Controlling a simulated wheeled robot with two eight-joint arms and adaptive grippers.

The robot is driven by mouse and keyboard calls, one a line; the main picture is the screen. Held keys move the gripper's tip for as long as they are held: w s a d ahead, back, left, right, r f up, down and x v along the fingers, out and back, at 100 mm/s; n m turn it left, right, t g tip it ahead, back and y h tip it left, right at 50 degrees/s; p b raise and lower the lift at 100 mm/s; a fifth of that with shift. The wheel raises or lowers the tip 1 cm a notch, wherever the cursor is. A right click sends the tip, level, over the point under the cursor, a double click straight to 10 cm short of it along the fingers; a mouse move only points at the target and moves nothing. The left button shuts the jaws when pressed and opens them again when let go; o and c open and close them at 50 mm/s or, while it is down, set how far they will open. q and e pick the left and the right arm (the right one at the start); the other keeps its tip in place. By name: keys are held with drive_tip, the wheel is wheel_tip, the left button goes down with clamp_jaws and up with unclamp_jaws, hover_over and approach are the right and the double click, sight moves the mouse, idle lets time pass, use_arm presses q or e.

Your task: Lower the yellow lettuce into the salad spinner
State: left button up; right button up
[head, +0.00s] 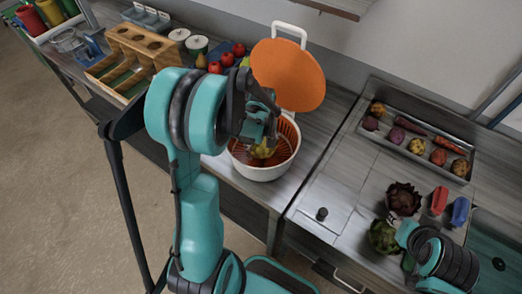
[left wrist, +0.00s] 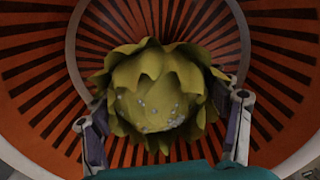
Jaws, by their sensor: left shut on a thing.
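The yellow lettuce (left wrist: 158,92) is between the fingers of my left gripper (left wrist: 165,125), which is shut on it. In the left wrist view, the orange slotted basket of the salad spinner (left wrist: 45,75) surrounds the lettuce on several sides. In the head view, the white salad spinner (head: 262,172) stands on the counter with its orange lid (head: 288,73) raised behind it. The lettuce (head: 262,151) shows inside the rim, below my left gripper (head: 264,138). I cannot tell whether it touches the basket floor.
A wooden compartment box (head: 150,43), red apples (head: 227,59) and white canisters (head: 196,44) stand left of the spinner. To the right, a metal tray (head: 460,177) holds several vegetables. A dark red lettuce (head: 403,198) and a green one (head: 383,237) lie near my right arm.

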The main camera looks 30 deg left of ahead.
use_arm(q)
drive_tip(key=shift+f+b, duration=0.4)
drive_tip(key=shift+f, duration=0.05)
idle(0.3)
drive_tip(key=o, duration=1.3)
wheel_tip(320, 180, up, 12)
drive_tip(key=shift+r, duration=0.1)
